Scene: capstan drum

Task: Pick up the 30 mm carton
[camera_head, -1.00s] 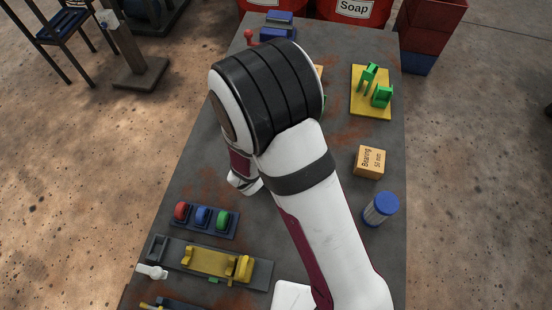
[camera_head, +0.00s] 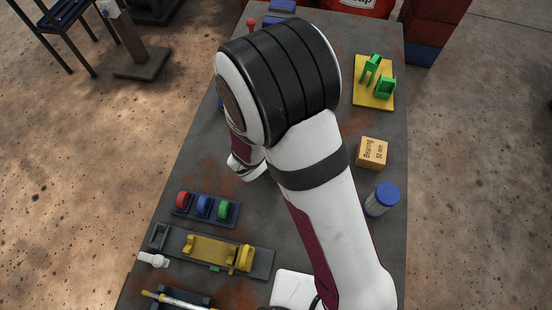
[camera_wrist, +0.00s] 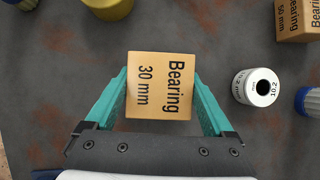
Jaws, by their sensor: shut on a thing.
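The 30 mm carton (camera_wrist: 160,86), a tan box printed "Bearing 30 mm", sits between the two teal fingers of my gripper (camera_wrist: 160,98) in the wrist view. The fingers press its left and right sides, so my gripper is shut on it. I cannot tell whether the carton is clear of the table. In the head view my arm hides the carton and the fingertips. A second carton (camera_head: 371,153), marked "Bearing 50 mm", stands on the right of the table; part of it shows in the wrist view (camera_wrist: 297,20).
A white cylinder marked 10.2 (camera_wrist: 257,87) stands right of my gripper. A blue-capped jar (camera_head: 381,199) is near the table's right edge. A yellow base with green brackets (camera_head: 374,82) is behind. A rack of coloured knobs (camera_head: 204,208) and a yellow fixture (camera_head: 218,253) are front left.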

